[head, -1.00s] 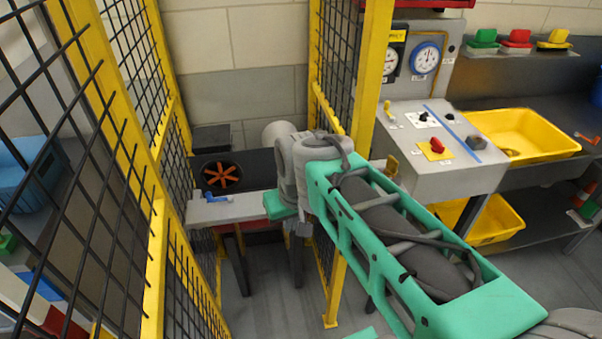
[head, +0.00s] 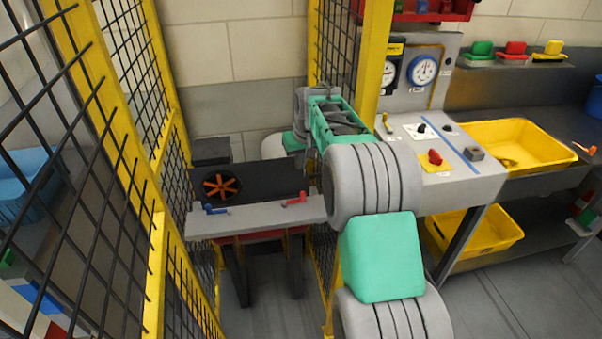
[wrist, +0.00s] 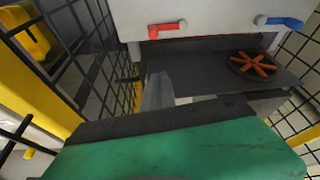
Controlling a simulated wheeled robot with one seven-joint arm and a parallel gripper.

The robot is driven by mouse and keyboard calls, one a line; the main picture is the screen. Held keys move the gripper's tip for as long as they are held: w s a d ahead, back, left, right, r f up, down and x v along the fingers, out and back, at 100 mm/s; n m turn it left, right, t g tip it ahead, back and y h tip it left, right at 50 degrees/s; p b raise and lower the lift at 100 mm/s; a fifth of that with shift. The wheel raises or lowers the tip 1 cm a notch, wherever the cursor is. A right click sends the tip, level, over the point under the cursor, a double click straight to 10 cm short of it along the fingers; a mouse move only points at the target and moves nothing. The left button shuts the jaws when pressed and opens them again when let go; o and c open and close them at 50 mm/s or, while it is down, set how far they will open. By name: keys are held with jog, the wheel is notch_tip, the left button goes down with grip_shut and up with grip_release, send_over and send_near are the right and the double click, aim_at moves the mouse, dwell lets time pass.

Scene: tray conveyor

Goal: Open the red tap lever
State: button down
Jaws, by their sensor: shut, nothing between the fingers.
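The red tap lever (head: 294,199) sits on the right part of a pale grey ledge (head: 250,224) and lies roughly along it. In the wrist view the red lever (wrist: 167,29) is at the top, left of centre, on the same ledge. A blue lever (head: 214,209) is on the ledge's left part; it also shows in the wrist view (wrist: 280,22). My gripper (wrist: 157,88) shows as a narrow grey finger shape, shut and empty, apart from the red lever. In the head view its fingertips are hidden.
An orange wheel (head: 221,187) is on the dark panel (head: 262,178) behind the ledge. Yellow mesh fencing (head: 158,250) stands on the left, and a yellow post (head: 372,70) on the right. A grey control console (head: 470,185) stands farther right.

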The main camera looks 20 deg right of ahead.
jog(key=f, duration=0.2)
jog(key=f+p, duration=0.1)
jog(key=f, duration=0.2)
jog(key=f+p, duration=0.1)
jog(key=f, duration=0.2)
jog(key=shift+s, duration=0.3)
jog(key=shift+s+f, duration=0.2)
jog(key=shift+s, duration=0.05)
jog(key=shift+s, duration=0.1)
